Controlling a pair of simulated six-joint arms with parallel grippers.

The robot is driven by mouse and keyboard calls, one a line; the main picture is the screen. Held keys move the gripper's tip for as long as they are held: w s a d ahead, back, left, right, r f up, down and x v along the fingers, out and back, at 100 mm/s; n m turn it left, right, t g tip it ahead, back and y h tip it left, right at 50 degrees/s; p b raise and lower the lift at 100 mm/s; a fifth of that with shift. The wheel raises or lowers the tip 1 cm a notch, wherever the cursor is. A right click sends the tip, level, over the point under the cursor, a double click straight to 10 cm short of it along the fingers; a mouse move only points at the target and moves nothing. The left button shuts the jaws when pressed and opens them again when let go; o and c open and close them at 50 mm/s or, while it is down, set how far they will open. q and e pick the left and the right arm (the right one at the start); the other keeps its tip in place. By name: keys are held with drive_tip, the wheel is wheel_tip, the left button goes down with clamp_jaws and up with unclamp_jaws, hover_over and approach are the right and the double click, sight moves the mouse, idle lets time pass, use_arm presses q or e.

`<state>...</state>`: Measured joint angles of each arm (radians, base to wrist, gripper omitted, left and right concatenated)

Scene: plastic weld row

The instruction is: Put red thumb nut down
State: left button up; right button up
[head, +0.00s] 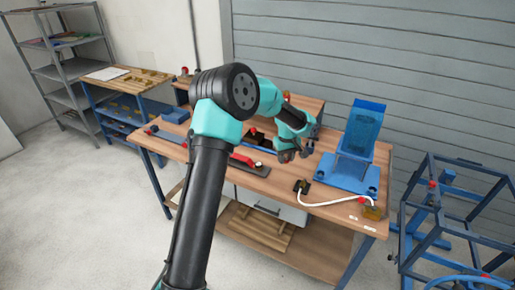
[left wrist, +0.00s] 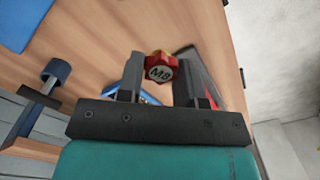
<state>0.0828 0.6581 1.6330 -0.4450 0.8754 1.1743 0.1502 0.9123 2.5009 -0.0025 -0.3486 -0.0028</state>
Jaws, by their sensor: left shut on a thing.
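A red thumb nut (left wrist: 160,66) marked "M8" sits between the fingertips of my left gripper (left wrist: 158,72) in the left wrist view. The fingers are shut on it, and the wooden bench top (left wrist: 105,28) lies behind it. In the head view my left gripper (head: 288,156) is over the middle of the bench (head: 330,211), to the left of a blue stand. I cannot clearly pick out the nut there. My right gripper is in neither view.
The blue stand (head: 365,130) with an upright panel is at the bench's right. A black block (head: 302,187) and a white cable (head: 335,203) lie at the front. A red-topped bar (head: 247,163) lies left of the gripper. A blue frame (head: 440,205) stands beyond the right end.

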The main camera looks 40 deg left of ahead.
use_arm(q)
drive_tip(key=s+d+r+m, duration=0.1)
drive_tip(key=s+d+m, duration=0.2)
drive_tip(key=d, duration=0.5)
drive_tip(key=s+d+r+m, duration=0.1)
drive_tip(key=s+d+m, duration=0.2)
drive_tip(key=d, duration=0.5)
drive_tip(key=shift+m, duration=0.8)
